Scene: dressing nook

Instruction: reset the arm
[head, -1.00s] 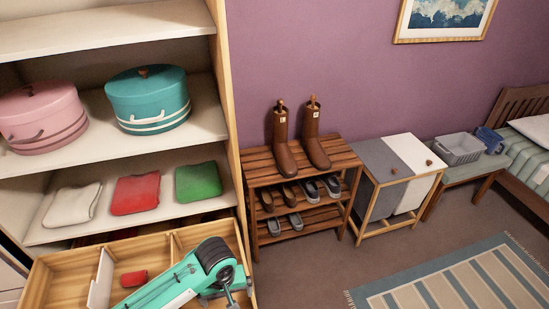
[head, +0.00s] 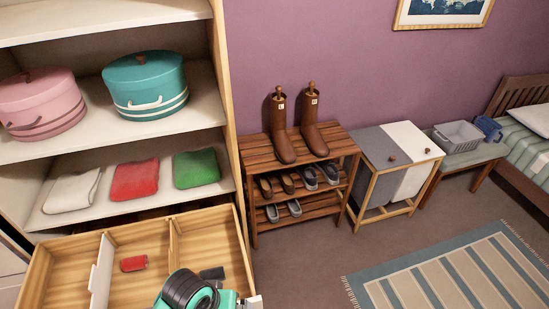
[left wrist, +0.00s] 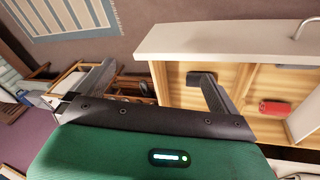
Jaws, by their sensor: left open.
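My left arm (head: 190,290) shows as a teal and black link at the bottom of the head view, over the front of the open drawer. The right finger overlaps the drawer in that picture; the left one overlaps the shoe rack side. My right gripper is in neither view.
The open wooden drawer (head: 242,262) holds a red roll (head: 134,263) and a dark item (head: 212,273). Above are folded cloths (head: 134,180) and hat boxes (head: 145,85). A shoe rack (head: 300,150) with boots and a hamper (head: 395,165) stand right. Floor (head: 310,270) is clear.

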